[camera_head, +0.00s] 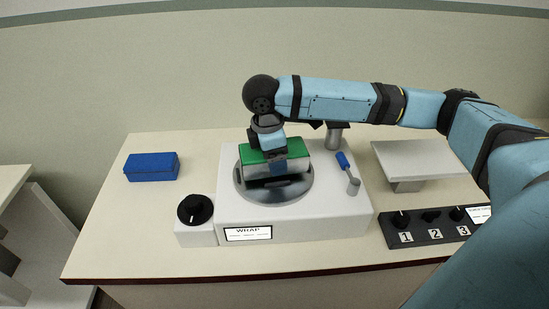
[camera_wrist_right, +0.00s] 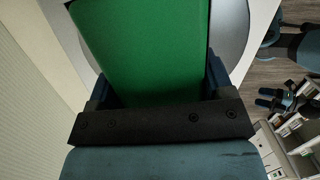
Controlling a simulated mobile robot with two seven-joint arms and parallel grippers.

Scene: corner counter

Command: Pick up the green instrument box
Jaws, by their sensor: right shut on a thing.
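The green instrument box (camera_head: 262,155) has a green top and silvery sides. It is over the round dark turntable (camera_head: 291,193) of the white machine labelled WRAP (camera_head: 300,225). I cannot tell whether it rests on the turntable or is slightly above it. My right gripper (camera_head: 282,167) reaches down from above and is shut on the box. In the right wrist view, the green top (camera_wrist_right: 150,45) fills the space between my gripper's fingers (camera_wrist_right: 158,92).
A blue box (camera_head: 152,167) lies at the left on the counter. A black knob (camera_head: 195,209) sits at the machine's left, and a blue-handled lever (camera_head: 347,166) at its right. A grey raised plate (camera_head: 418,158) and a black numbered knob panel (camera_head: 430,226) are at the right. The front left counter is clear.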

